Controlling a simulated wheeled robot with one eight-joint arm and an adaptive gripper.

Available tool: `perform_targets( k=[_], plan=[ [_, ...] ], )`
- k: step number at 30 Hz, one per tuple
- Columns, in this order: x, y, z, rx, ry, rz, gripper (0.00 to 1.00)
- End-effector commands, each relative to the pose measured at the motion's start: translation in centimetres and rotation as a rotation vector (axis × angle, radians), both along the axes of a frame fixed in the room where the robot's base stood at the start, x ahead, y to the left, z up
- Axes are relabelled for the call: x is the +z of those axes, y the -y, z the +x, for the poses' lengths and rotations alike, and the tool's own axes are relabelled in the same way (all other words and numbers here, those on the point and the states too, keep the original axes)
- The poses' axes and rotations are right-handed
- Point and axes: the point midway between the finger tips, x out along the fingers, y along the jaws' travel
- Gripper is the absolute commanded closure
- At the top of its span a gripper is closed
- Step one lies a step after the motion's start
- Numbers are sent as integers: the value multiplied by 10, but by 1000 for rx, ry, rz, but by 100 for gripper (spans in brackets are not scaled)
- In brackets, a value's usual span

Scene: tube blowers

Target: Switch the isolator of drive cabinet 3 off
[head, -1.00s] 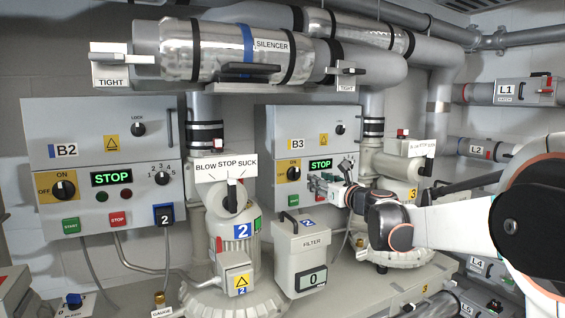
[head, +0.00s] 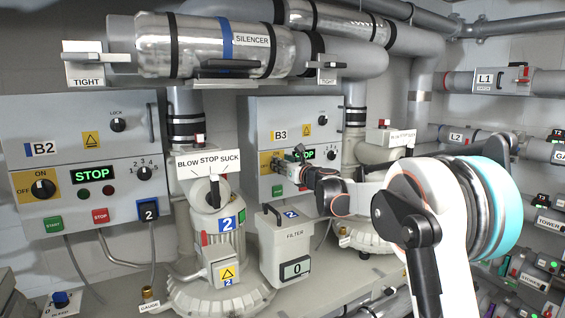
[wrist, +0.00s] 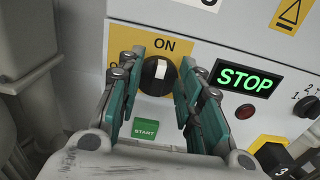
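Drive cabinet 3 (head: 295,115), marked B3, stands right of the middle in the head view, its lit display reading STOP. Its isolator (wrist: 158,76) is a black knob with a white mark on a yellow plate, and the mark points up toward ON. The OFF lettering is mostly hidden behind a finger. My gripper (wrist: 158,90) is open, its two green-padded fingers left and right of the knob with gaps showing. In the head view my gripper (head: 288,168) is at the cabinet front and covers much of the isolator.
The green START button (wrist: 146,128) is just below the knob, between the fingers. The STOP display (wrist: 245,80) and red lamp (wrist: 245,112) are to the right. Cabinet B2 (head: 85,130), the filter box (head: 288,245) and the blow/suck valve (head: 212,190) stand left of my arm.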

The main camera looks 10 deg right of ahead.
Motion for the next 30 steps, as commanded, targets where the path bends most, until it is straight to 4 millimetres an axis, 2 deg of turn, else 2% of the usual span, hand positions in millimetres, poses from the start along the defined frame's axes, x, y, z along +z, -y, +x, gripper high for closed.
perform_targets(
  k=[11,12,16,30],
  plan=[
    [0,-2,5,0,0,0,67],
    [0,-2,5,0,0,0,71],
    [0,-2,5,0,0,0,100],
    [-1,-2,5,0,15,-48,100]
  ],
)
